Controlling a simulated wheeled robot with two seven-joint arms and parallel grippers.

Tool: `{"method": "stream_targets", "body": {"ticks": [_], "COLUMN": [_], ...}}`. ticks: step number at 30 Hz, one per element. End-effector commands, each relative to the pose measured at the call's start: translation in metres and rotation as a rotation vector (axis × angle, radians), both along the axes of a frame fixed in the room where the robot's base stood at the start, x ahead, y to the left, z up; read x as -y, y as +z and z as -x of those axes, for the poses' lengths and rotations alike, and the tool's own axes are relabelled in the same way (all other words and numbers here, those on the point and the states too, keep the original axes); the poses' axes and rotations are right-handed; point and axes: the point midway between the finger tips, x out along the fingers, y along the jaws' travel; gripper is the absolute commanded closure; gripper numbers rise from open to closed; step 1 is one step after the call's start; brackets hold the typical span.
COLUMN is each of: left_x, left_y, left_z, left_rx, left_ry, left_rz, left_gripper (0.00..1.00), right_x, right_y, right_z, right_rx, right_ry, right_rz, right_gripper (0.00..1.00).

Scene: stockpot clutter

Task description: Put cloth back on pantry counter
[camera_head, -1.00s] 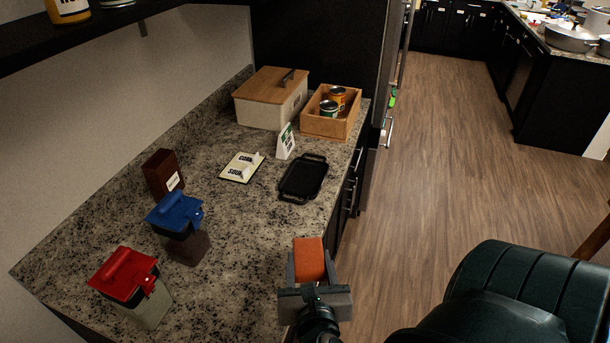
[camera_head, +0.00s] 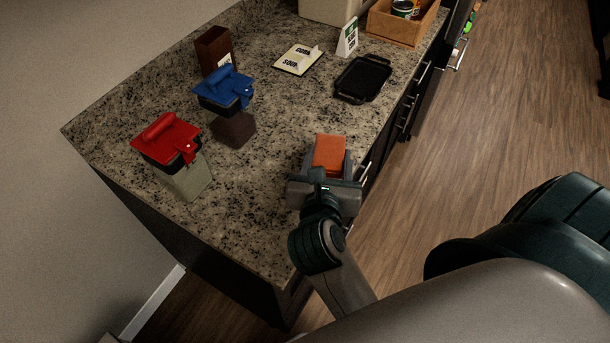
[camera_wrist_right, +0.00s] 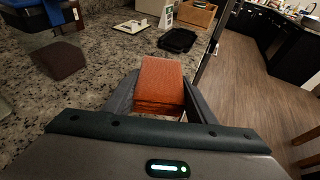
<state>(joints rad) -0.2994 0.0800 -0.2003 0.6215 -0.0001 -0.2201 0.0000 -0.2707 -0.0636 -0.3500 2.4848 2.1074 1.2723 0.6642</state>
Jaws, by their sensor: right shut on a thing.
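The cloth is a folded orange-red block (camera_head: 330,154). My right gripper (camera_head: 329,166) is shut on it near the counter's front edge; I cannot tell whether the cloth touches the counter. In the right wrist view the cloth (camera_wrist_right: 160,85) sits between the two fingers (camera_wrist_right: 158,98). The pantry counter (camera_head: 265,190) is speckled granite, with bare surface to the left of the cloth. My left gripper is not in view.
A red-lidded container (camera_head: 172,158) and a blue-lidded one (camera_head: 225,100) stand to the left, with a brown box (camera_head: 213,50) behind. A black tray (camera_head: 362,79), a label card (camera_head: 298,60), a small sign (camera_head: 348,37) and a wooden crate (camera_head: 402,25) are farther back.

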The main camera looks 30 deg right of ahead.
Motion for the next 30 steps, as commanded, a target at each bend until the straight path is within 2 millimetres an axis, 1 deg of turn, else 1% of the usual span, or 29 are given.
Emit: {"method": "stream_targets", "body": {"ticks": [1,2,3,9,12,16,25,28,30], "left_x": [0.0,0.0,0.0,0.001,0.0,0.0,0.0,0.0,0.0], "left_y": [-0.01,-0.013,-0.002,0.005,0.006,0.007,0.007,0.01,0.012], "left_z": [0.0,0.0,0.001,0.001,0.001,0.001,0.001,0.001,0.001], "left_rx": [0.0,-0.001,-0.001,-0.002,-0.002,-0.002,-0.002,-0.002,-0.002], "left_ry": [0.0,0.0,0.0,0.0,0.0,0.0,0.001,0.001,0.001], "left_rz": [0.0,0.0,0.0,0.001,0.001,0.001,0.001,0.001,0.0], "left_gripper": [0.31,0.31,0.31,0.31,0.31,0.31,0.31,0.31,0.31], "right_x": [-0.005,-0.007,-0.01,-0.025,-0.03,-0.032,-0.032,-0.032,-0.032], "right_y": [-0.009,-0.011,-0.008,-0.023,-0.029,-0.032,-0.033,-0.039,-0.047], "right_z": [-0.007,-0.01,-0.014,-0.035,-0.042,-0.045,-0.045,-0.045,-0.045], "right_rx": [0.002,0.003,-0.002,-0.002,-0.001,0.001,0.0,-0.002,-0.004], "right_ry": [0.0,0.001,0.002,0.002,0.002,0.0,0.001,0.002,0.002], "right_rz": [-0.001,-0.001,0.001,0.002,0.001,0.001,0.001,0.003,0.003], "right_gripper": [0.69,0.69,0.69,0.69,0.69,0.69,0.69,0.69,0.69]}}
